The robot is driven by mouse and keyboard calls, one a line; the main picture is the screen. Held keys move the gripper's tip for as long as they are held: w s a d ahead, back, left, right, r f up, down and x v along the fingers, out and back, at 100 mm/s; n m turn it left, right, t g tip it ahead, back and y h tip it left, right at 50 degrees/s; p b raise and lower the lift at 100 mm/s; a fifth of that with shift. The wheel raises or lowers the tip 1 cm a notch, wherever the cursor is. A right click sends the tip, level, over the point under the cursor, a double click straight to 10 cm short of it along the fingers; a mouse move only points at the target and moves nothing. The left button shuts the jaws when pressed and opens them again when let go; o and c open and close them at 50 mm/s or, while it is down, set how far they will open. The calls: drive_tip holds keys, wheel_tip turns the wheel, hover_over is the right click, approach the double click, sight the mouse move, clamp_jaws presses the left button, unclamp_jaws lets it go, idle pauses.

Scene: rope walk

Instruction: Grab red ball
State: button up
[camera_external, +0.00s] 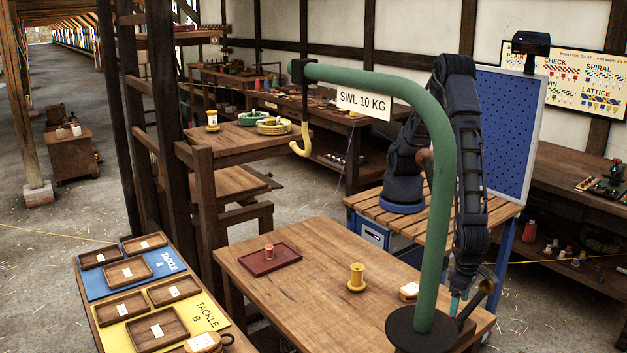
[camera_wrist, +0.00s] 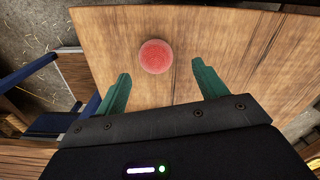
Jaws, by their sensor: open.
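The red ball (camera_wrist: 155,56) rests on the wooden table in the wrist view, just beyond my fingertips and roughly centred between them. My gripper (camera_wrist: 161,69) has its two green fingers spread wide, with nothing between them. In the external view my gripper (camera_external: 461,297) hangs low over the right front corner of the table (camera_external: 320,300), partly behind the green post. I cannot make out the red ball in the external view; the post and its dark base cover that part of the table.
A green crane post (camera_external: 440,200) with a yellow hook (camera_external: 300,142) rises in front of my arm. Small trays (camera_external: 158,329) stand on the left bench.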

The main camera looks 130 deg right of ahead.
sight(459, 312)
drive_tip(key=shift+s+f, duration=0.15)
drive_tip(key=shift+f, duration=1.15)
drive_tip(key=shift+s+f, duration=0.15)
drive_tip(key=shift+f, duration=1.15)
drive_tip(key=c, duration=1.1)
